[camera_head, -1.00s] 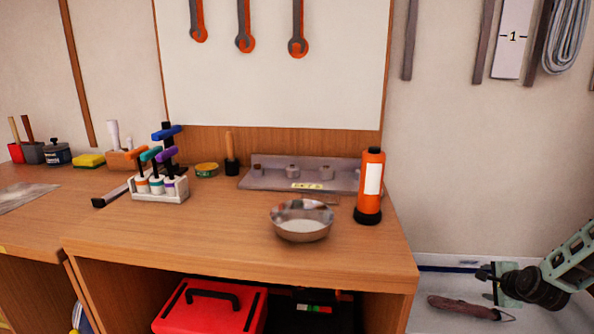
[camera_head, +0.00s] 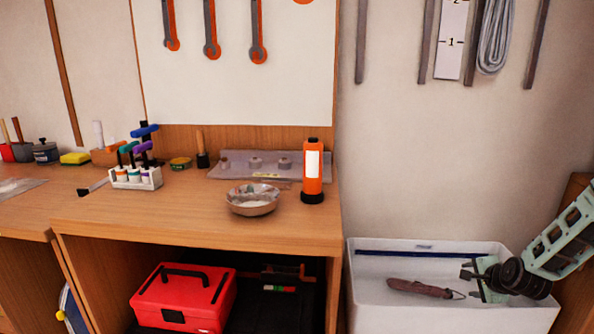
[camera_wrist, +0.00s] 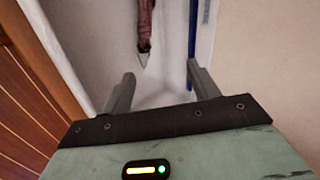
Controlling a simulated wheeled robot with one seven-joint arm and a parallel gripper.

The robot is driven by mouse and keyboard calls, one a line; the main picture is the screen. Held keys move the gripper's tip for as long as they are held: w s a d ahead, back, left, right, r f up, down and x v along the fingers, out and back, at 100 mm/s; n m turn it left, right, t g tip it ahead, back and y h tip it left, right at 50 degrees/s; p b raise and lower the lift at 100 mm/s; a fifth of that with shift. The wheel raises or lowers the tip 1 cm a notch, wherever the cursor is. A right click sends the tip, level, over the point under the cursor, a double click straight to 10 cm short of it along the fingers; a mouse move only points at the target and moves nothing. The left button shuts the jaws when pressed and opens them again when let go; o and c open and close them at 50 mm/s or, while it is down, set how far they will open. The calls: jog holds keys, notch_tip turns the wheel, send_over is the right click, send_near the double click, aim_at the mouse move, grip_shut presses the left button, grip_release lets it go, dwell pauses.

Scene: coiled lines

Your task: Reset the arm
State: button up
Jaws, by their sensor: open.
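My gripper (camera_head: 470,279) is at the right of the head view, at the end of my pale green arm. Its jaws are apart with nothing between them. In the wrist view my gripper (camera_wrist: 161,74) shows two grey fingers, spread wide. It appears over or at the right part of a white bin (camera_head: 450,317); its exact height above the bin is unclear. A dark brown, slim object with a thin loop (camera_head: 420,288) lies in the bin, left of the gripper and apart from it. The object's loop end (camera_wrist: 144,42) shows beyond the fingers in the wrist view.
A blue rod (camera_head: 410,254) lies along the bin's back side. The wooden workbench (camera_head: 200,221) stands left of the bin, with a metal bowl (camera_head: 252,200) and an orange bottle (camera_head: 313,172) near its right end. A wooden panel (camera_head: 575,270) stands right of the bin.

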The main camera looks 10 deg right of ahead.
jog(key=s+a+r+n+g+y, duration=0.15)
jog(key=s+a+r+n, duration=0.25)
jog(key=a+r+n, duration=0.4)
jog(key=s+a+r+n+g, duration=0.3)
jog(key=s+a+r+n, duration=0.25)
jog(key=a, duration=0.45)
jog(key=s+a+r+n+g, duration=0.25)
jog(key=s+a+n, duration=0.25)
jog(key=s+a, duration=0.35)
jog(key=s+a+r+n+g, duration=0.1)
jog(key=s+a+r+n, duration=0.25)
jog(key=s+a, duration=0.5)
jog(key=s+a+r+n+g, duration=0.1)
jog(key=s+a+r+n, duration=0.2)
jog(key=s+a+n, duration=0.35)
notch_tip(320, 180, up, 16)
jog(key=a+m+p, duration=0.2)
jog(key=p, duration=1.4)
jog(key=shift+s+f+y, duration=0.15)
jog(key=shift+y, duration=0.3)
jog(key=shift+f, duration=0.1)
